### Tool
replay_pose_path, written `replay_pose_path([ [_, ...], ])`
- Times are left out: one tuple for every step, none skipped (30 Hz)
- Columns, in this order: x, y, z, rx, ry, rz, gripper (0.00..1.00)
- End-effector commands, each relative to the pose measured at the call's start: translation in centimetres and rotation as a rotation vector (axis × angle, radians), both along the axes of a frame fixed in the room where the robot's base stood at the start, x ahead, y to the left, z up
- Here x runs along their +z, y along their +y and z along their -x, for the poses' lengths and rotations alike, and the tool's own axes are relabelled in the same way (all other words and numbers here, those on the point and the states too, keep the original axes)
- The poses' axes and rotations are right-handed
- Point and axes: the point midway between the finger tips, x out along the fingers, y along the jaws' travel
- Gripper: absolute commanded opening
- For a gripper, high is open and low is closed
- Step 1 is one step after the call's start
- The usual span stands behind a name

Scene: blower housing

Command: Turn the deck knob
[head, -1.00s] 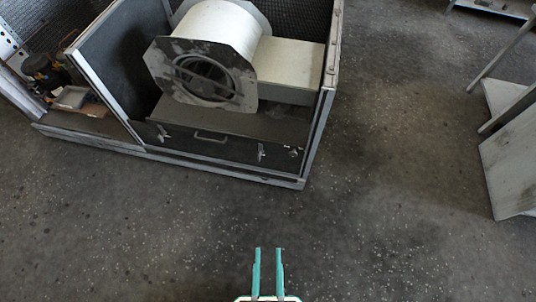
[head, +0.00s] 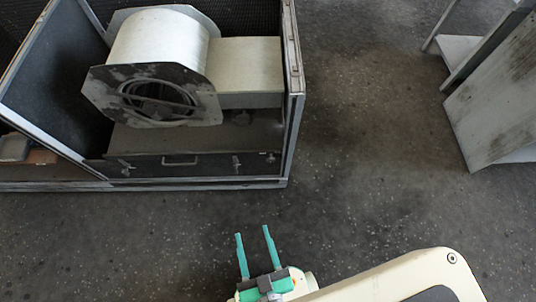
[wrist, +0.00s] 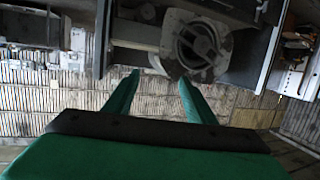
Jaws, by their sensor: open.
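The blower housing (head: 160,45), a pale drum with dark end plates, sits in an open-fronted cabinet at the upper left of the head view. Below it is a dark front panel (head: 205,168) with a handle and two latches. A small knob-like part (head: 270,157) shows at the panel's right end; its detail is too small to read. My gripper (head: 252,232) is open and empty over the floor, in front of the cabinet and apart from it. In the wrist view, its green fingers (wrist: 158,78) stand apart, with the blower's round opening (wrist: 197,45) beyond.
The cabinet's right side wall (head: 292,100) stands close to the panel's right end. A grey metal stand (head: 495,105) is at the upper right. The floor (head: 360,200) between them and in front of the cabinet is clear.

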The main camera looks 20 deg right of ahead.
Motion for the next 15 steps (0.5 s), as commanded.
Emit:
replay_pose_path([
  [-1.6,-0.3,-0.6,-0.018,0.002,0.002,0.50],
  [-2.6,-0.4,-1.0,-0.027,0.006,0.006,0.50],
  [-4.2,-0.6,-1.6,-0.043,0.011,0.010,0.50],
  [-5.4,-0.8,-2.1,-0.054,0.016,0.014,0.50],
  [-6.7,-1.0,-2.7,-0.065,0.021,0.018,0.50],
  [-8.5,-1.3,-3.5,-0.080,0.028,0.024,0.50],
  [-9.7,-1.6,-4.2,-0.091,0.033,0.029,0.50],
  [-11.0,-1.8,-4.9,-0.101,0.039,0.033,0.50],
  [-12.6,-2.2,-5.8,-0.116,0.045,0.039,0.50],
  [-13.7,-2.5,-6.6,-0.125,0.050,0.044,0.50],
  [-14.9,-2.8,-7.3,-0.136,0.056,0.048,0.50],
  [-16.4,-3.2,-8.4,-0.148,0.065,0.054,0.50],
  [-17.5,-3.5,-9.2,-0.157,0.071,0.058,0.50],
  [-18.6,-3.9,-10.1,-0.165,0.077,0.061,0.50],
  [-20.0,-4.4,-11.2,-0.176,0.085,0.068,0.50],
])
